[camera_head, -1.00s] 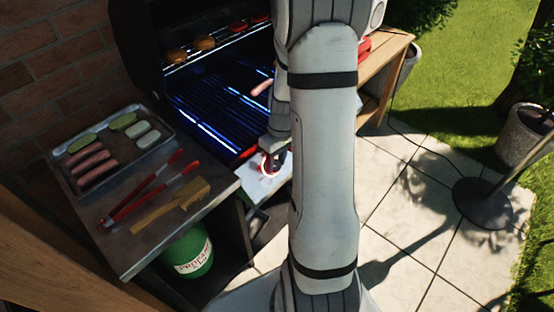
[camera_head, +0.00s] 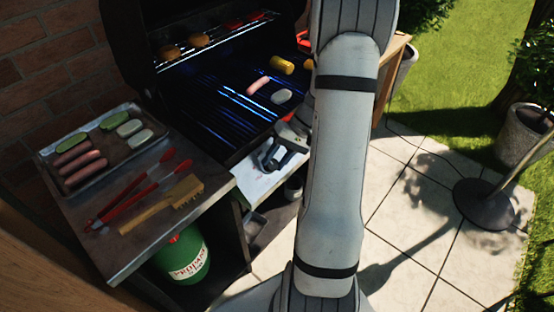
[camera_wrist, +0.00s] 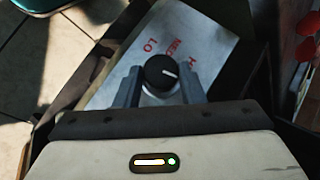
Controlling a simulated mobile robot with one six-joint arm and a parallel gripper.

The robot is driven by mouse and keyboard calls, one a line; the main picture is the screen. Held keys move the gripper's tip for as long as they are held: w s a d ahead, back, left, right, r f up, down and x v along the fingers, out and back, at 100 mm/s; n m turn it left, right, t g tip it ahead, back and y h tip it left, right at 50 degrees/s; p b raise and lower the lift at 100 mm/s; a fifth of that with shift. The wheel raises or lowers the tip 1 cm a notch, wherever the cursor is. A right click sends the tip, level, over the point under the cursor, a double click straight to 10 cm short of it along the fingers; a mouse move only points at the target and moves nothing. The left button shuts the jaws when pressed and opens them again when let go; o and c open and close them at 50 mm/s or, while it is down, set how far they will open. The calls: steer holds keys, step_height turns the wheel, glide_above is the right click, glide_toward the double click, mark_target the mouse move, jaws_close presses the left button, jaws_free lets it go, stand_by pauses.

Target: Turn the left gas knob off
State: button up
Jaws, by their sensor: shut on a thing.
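A round black gas knob (camera_wrist: 160,71) with a white pointer line sits on the pale front panel (camera_wrist: 210,40), beside red LO, MED and H lettering. In the wrist view its pointer is roughly level, towards the right. My gripper (camera_head: 271,159) is at the grill's front panel, its two grey fingers closed on the knob's sides. In the head view the fingers hide the knob, so its place in the row cannot be told there. The grill (camera_head: 225,120) shows blue light between its bars.
A side shelf (camera_head: 95,258) at the left holds a tray (camera_head: 47,178) of sausages and vegetables, red tongs (camera_head: 140,192) and a wooden brush (camera_head: 165,205). A green gas bottle (camera_head: 183,258) stands below. Sausages, corn and patties lie on the grill.

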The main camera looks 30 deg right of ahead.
steer(key=shift+m+y, duration=0.4)
stand_by(0.3)
steer(key=o, duration=1)
steer(key=shift+d+r, duration=0.15)
steer(key=shift+d, duration=0.05)
steer(key=v, duration=0.7)
steer(key=shift+s+d+r, duration=0.1)
steer(key=shift+s, duration=0.05)
